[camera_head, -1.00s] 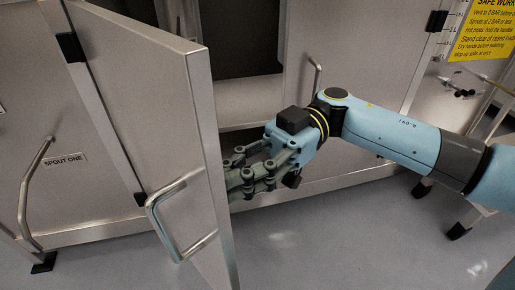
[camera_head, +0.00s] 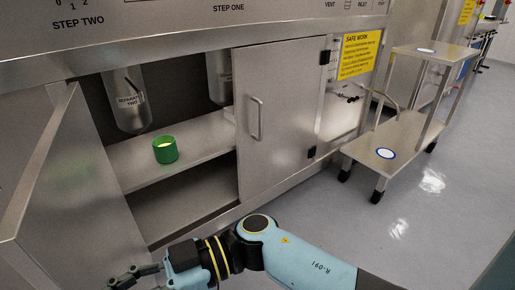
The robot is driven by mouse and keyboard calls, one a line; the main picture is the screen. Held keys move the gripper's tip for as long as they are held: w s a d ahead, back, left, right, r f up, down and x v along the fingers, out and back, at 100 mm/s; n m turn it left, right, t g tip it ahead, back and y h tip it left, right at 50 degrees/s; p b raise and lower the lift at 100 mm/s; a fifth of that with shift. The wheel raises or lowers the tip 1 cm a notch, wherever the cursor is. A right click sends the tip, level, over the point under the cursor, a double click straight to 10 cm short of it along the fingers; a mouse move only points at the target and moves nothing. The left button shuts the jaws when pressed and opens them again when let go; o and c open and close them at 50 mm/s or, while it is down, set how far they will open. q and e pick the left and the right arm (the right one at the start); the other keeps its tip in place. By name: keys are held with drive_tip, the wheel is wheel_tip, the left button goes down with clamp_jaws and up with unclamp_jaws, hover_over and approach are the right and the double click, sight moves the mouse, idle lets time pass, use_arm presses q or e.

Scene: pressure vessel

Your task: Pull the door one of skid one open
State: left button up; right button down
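The skid cabinet has two doors in view. The left door (camera_head: 62,185) stands swung out, opening its bay. The right door (camera_head: 285,115) is shut, with an upright bar handle (camera_head: 256,118) near its left edge. "STEP ONE" is printed above it and "STEP TWO" further left; no door number shows. My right gripper (camera_head: 118,277) is low at the bottom left, in front of the open bay and right of the open door. Its fingers look spread and hold nothing visible; the picture's bottom edge cuts part of them. My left gripper is not in view.
A green cup (camera_head: 165,150) stands on the shelf (camera_head: 190,150) in the open bay, below hanging vessels (camera_head: 128,100). A steel step trolley (camera_head: 405,135) stands on the right beside the yellow sign (camera_head: 357,55). The floor (camera_head: 420,210) at right is clear.

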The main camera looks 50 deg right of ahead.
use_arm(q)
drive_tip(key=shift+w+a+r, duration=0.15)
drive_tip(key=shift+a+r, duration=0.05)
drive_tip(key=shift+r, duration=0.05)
use_arm(e)
drive_tip(key=shift+w+a, duration=0.15)
drive_tip(key=shift+a, duration=0.45)
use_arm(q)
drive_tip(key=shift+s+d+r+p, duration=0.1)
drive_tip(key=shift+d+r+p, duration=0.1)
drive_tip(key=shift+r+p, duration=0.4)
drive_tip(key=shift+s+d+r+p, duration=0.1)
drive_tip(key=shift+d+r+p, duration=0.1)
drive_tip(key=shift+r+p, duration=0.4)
use_arm(e)
drive_tip(key=v, duration=1.4)
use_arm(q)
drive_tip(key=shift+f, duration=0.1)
